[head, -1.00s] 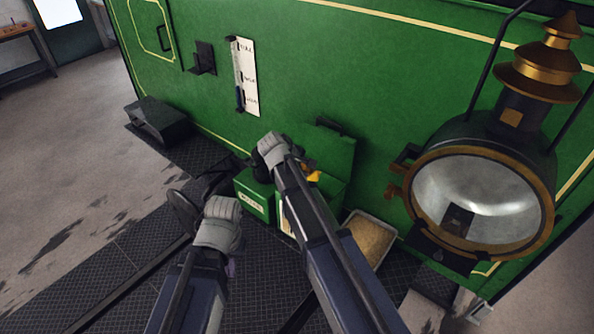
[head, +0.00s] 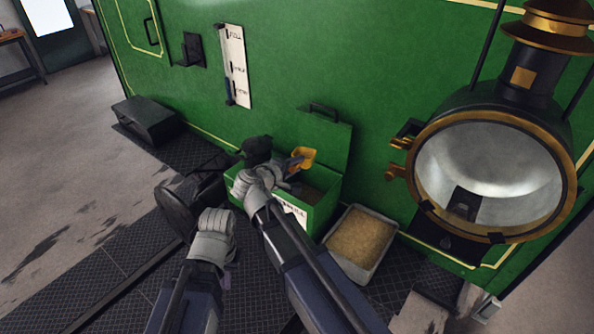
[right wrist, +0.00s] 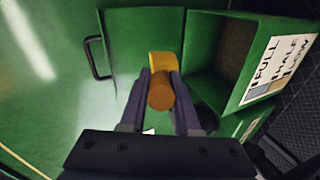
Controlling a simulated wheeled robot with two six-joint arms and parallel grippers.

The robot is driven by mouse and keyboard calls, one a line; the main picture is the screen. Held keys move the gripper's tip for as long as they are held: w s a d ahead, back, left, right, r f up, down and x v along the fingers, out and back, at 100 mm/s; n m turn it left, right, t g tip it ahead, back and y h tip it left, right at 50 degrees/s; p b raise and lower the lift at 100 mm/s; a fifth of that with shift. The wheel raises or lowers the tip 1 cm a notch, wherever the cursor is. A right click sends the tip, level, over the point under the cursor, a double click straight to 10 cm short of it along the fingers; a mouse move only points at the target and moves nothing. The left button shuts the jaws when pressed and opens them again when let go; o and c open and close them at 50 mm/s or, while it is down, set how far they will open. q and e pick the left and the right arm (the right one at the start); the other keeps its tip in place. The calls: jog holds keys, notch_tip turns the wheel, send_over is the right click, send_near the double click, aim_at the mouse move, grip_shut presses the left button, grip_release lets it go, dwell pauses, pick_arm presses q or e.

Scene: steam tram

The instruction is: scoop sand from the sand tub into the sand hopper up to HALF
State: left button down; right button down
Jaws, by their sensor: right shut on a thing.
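My right gripper (head: 291,172) is shut on the handle of the yellow scoop (head: 303,156). In the right wrist view the round brown handle end (right wrist: 160,97) sits between the two fingers (right wrist: 161,80). The scoop is above the open green sand hopper (head: 327,212), near its raised lid (head: 325,137); whether it holds sand is not clear. In the wrist view the hopper's label (right wrist: 279,66) reads FULL, HALF, LOW; the sand level is hard to tell. The sand tub (head: 333,262), a pale tray of sand, stands right of the hopper.
The green tram side (head: 400,70) rises behind the hopper, with a white gauge plate (head: 238,70) on it. A large brass-rimmed lamp (head: 490,180) juts out at the right. A black step (head: 147,122) is at the left.

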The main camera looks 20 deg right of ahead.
jog(key=shift+s+a+f+t+h+b, duration=0.25)
jog(key=shift+s+f+t+h+b, duration=0.3)
jog(key=shift+b, duration=1.15)
jog(key=shift+r+m+t+h+b, duration=0.15)
jog(key=shift+m+t+h+b, duration=0.25)
jog(key=shift+b, duration=0.35)
